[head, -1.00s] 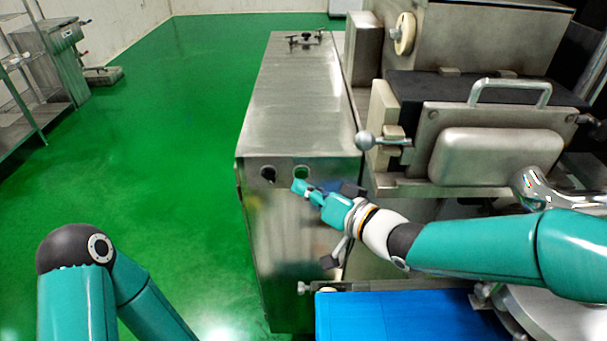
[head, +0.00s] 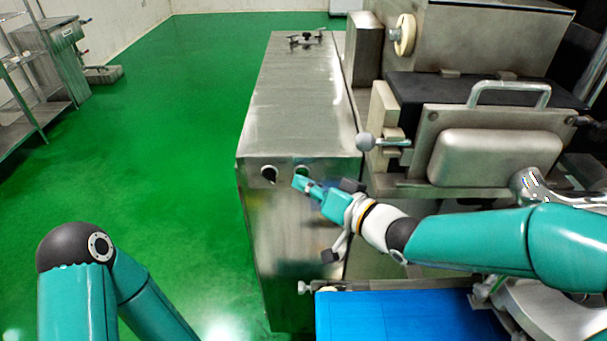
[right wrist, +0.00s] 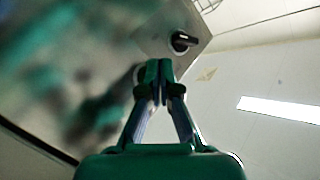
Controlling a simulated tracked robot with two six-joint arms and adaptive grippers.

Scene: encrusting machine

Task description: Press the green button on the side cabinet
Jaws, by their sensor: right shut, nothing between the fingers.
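The steel side cabinet (head: 290,245) stands in the middle of the head view. High on its front face are a black knob (head: 268,174) and, to its right, the round green button (head: 302,169). Only the upper rim of the button shows; my right fingertips hide the rest. My right gripper (head: 299,183) is shut and empty, its tips at the button. I cannot tell whether they touch it. In the right wrist view the shut fingers (right wrist: 158,72) point at the cabinet face, with the black knob (right wrist: 182,40) just beyond them. My left gripper is out of view.
The encrusting machine (head: 495,155), with a handled cover and ball-ended lever (head: 366,141), stands right of the cabinet. A blue belt (head: 400,313) lies below my right arm. Green floor left of the cabinet is clear; a steel rack (head: 25,95) stands far left.

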